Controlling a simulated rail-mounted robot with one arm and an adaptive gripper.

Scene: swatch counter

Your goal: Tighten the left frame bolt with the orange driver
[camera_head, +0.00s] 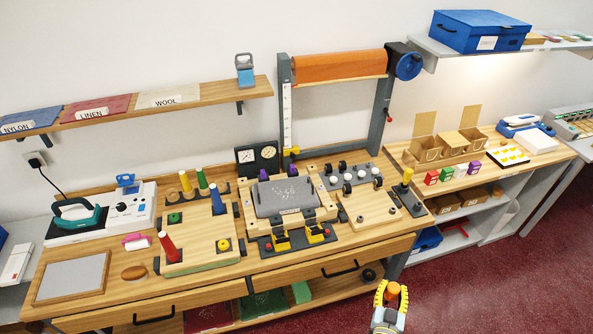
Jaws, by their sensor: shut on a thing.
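My gripper (391,291) is at the bottom of the head view, in front of the bench and over the dark red floor. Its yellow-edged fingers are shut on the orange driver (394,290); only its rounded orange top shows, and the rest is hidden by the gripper. A wooden frame (256,228) sits mid-bench around a grey slab (284,196). A tall grey stand (286,120) with an orange roll is behind it. The left frame bolt is too small to pick out with certainty.
On the bench left of the frame is a board with a red cone (167,247) and other upright coloured cones. A teal iron (76,217) is at far left. Right of the frame is a board (367,214) with pegs. Drawer handles (340,269) stick out in front.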

